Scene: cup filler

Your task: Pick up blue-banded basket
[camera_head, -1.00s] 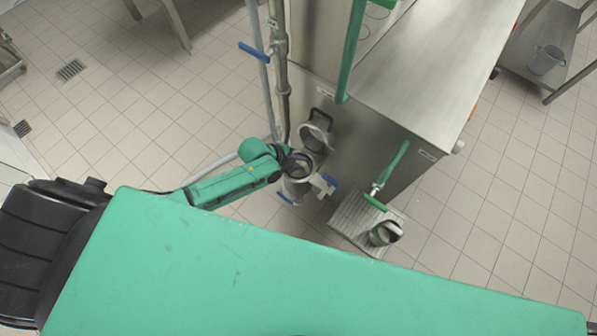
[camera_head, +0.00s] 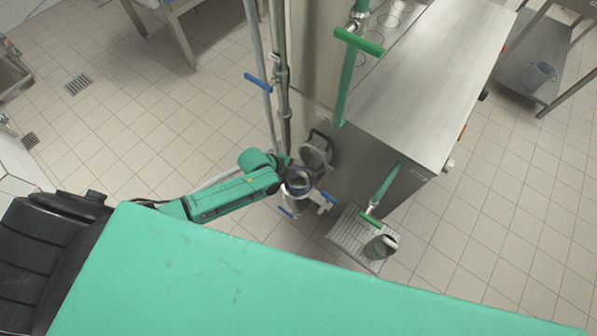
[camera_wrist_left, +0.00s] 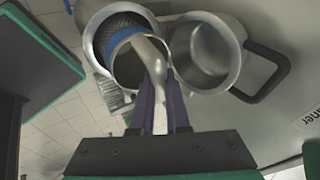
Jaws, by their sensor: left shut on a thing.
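The blue-banded basket shows its blue band (camera_wrist_left: 124,41) and dark mesh at the mouth of a round metal housing (camera_wrist_left: 96,50) in the left wrist view. My left gripper (camera_wrist_left: 159,84) is shut on the basket's bent metal handle, between two purple fingers. In the head view the gripper (camera_head: 285,174) is at the housing (camera_head: 301,203) on the side of the steel machine, and its fingers are hard to make out. How far the basket sits inside the housing I cannot tell. My right gripper is not in view.
Vertical pipes with a blue lever (camera_head: 257,81) rise behind. A slatted platform (camera_head: 350,232) holds a cylindrical container (camera_head: 381,246). A green-handled valve (camera_head: 371,220) is above it. Tiled floor is free to the left.

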